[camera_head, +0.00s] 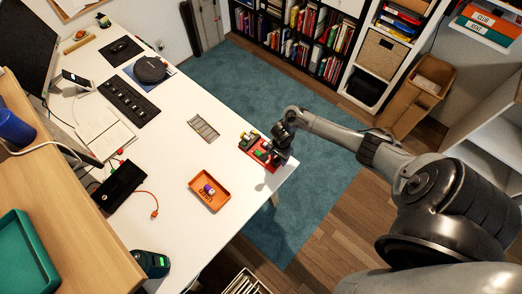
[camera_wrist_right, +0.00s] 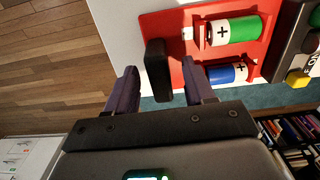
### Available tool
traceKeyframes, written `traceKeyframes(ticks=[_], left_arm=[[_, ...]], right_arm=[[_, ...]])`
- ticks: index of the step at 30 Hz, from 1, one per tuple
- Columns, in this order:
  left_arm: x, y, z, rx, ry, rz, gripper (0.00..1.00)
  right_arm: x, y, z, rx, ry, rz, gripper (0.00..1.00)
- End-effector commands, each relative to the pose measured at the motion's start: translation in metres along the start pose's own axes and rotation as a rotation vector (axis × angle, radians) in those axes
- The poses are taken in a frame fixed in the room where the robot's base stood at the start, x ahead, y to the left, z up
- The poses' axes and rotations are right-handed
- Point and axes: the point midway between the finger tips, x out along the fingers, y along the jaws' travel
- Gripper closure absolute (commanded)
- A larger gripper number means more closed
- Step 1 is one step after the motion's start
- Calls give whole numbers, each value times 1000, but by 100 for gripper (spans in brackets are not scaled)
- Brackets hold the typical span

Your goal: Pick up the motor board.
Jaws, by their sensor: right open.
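No part is clearly recognisable as the motor board. A red board (camera_wrist_right: 185,35) carries a green battery (camera_wrist_right: 232,30) and a blue battery (camera_wrist_right: 228,73); a black upright block (camera_wrist_right: 157,70) stands at its near edge. The red board also shows at the desk's right corner in the head view (camera_head: 257,153), partly hidden by my right gripper (camera_head: 273,159). In the wrist view my right gripper (camera_wrist_right: 160,88) is open, its fingers on either side of the black block with visible gaps. A dark board (camera_wrist_right: 302,45) with a yellow button lies beside the red one. My left gripper is out of view.
An orange tray (camera_head: 220,202) with small purple and orange items sits left of the red board on the white desk (camera_head: 180,165). A grey slatted piece (camera_head: 203,127) lies farther back. The desk edge is close to my right gripper, with blue carpet (camera_head: 290,225) below.

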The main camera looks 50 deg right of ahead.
Motion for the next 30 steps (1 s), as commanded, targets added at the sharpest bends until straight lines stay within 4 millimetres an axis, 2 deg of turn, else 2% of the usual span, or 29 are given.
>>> traceKeyframes(ticks=[6, 16, 30], left_arm=[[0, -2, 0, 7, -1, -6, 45], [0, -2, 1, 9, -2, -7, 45], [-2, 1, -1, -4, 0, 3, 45]], right_arm=[[0, 0, 0, 0, 0, 0, 48], [0, 0, 0, 0, 0, 0, 99], [-5, -1, 0, 1, 0, -2, 100]])
